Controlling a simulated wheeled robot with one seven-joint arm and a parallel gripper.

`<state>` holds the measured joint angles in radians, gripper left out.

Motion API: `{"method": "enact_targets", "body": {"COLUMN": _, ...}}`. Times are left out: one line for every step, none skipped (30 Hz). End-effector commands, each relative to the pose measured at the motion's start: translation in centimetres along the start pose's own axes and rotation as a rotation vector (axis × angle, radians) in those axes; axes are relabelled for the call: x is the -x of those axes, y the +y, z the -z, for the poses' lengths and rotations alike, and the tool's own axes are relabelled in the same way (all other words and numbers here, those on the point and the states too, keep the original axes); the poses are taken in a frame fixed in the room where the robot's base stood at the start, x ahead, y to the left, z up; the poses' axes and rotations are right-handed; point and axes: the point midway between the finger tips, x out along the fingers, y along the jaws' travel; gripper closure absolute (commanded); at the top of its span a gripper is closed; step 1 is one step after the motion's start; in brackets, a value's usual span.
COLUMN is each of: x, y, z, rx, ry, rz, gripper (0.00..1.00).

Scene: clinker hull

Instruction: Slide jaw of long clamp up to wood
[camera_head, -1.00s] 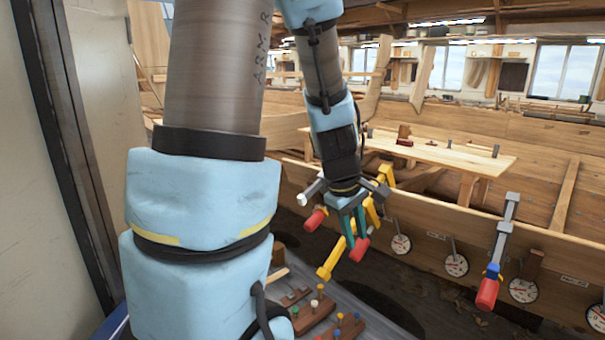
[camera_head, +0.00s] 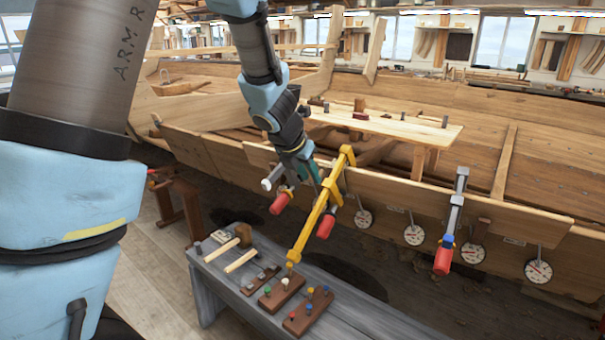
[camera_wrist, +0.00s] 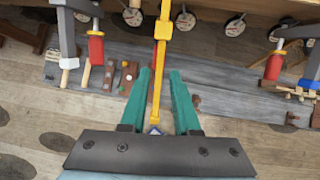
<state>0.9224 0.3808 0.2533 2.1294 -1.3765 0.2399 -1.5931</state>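The long clamp (camera_head: 310,225) is yellow, with its top at the hull plank and its long bar slanting down toward the bench. Its red handle (camera_head: 327,222) hangs beside the bar. In the wrist view the yellow bar (camera_wrist: 157,85) runs between my green fingers, with a yellow block (camera_wrist: 161,30) farther along it. My gripper (camera_head: 314,178) is at the left of the clamp's upper part in the head view. In the wrist view my gripper (camera_wrist: 160,72) is open, with gaps on both sides of the bar. Contact between jaw and wood is unclear.
A grey clamp with a red handle (camera_head: 281,200) is close left of my gripper; another grey clamp (camera_head: 455,215) is on the plank (camera_head: 400,195) at right. Round gauges (camera_head: 414,235) hang below the plank. A grey bench (camera_head: 225,275) below holds a mallet and pegged blocks.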

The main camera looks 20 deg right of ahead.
Motion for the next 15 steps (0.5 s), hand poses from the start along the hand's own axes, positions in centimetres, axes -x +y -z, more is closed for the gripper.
{"method": "enact_targets", "body": {"x": -0.9, "y": 0.0, "z": 0.2, "rx": -0.001, "ry": 0.001, "rz": 0.0, "gripper": 0.7}}
{"method": "enact_targets", "body": {"x": -1.3, "y": 0.0, "z": 0.2, "rx": -0.001, "ry": 0.0, "rz": 0.0, "gripper": 0.7}}
{"method": "enact_targets", "body": {"x": -1.7, "y": 0.0, "z": 0.2, "rx": -0.001, "ry": 0.0, "rz": 0.0, "gripper": 0.7}}
{"method": "enact_targets", "body": {"x": -2.1, "y": 0.0, "z": 0.2, "rx": -0.001, "ry": 0.0, "rz": 0.0, "gripper": 0.7}}
{"method": "enact_targets", "body": {"x": -2.4, "y": 0.0, "z": 0.2, "rx": -0.001, "ry": 0.001, "rz": 0.0, "gripper": 0.7}}
{"method": "enact_targets", "body": {"x": -2.9, "y": 0.0, "z": 0.2, "rx": -0.001, "ry": 0.001, "rz": 0.0, "gripper": 0.7}}
{"method": "enact_targets", "body": {"x": -3.2, "y": 0.0, "z": 0.2, "rx": -0.001, "ry": 0.0, "rz": 0.0, "gripper": 0.7}}
{"method": "enact_targets", "body": {"x": -3.5, "y": 0.0, "z": 0.2, "rx": -0.001, "ry": 0.0, "rz": 0.0, "gripper": 0.7}}
{"method": "enact_targets", "body": {"x": -4.0, "y": 0.0, "z": 0.2, "rx": -0.001, "ry": 0.0, "rz": 0.0, "gripper": 0.7}}
{"method": "enact_targets", "body": {"x": -4.4, "y": 0.0, "z": 0.2, "rx": -0.002, "ry": 0.001, "rz": 0.0, "gripper": 0.7}}
{"method": "enact_targets", "body": {"x": -4.7, "y": 0.0, "z": 0.2, "rx": -0.001, "ry": 0.001, "rz": 0.0, "gripper": 0.7}}
{"method": "enact_targets", "body": {"x": -5.1, "y": 0.0, "z": 0.2, "rx": -0.001, "ry": 0.001, "rz": 0.0, "gripper": 0.7}}
{"method": "enact_targets", "body": {"x": -5.4, "y": 0.0, "z": 0.2, "rx": -0.001, "ry": 0.0, "rz": 0.0, "gripper": 0.7}}
{"method": "enact_targets", "body": {"x": -5.8, "y": 0.0, "z": 0.2, "rx": -0.001, "ry": 0.0, "rz": 0.0, "gripper": 0.7}}
{"method": "enact_targets", "body": {"x": -6.2, "y": 0.1, "z": 0.2, "rx": -0.001, "ry": 0.001, "rz": 0.0, "gripper": 0.7}}
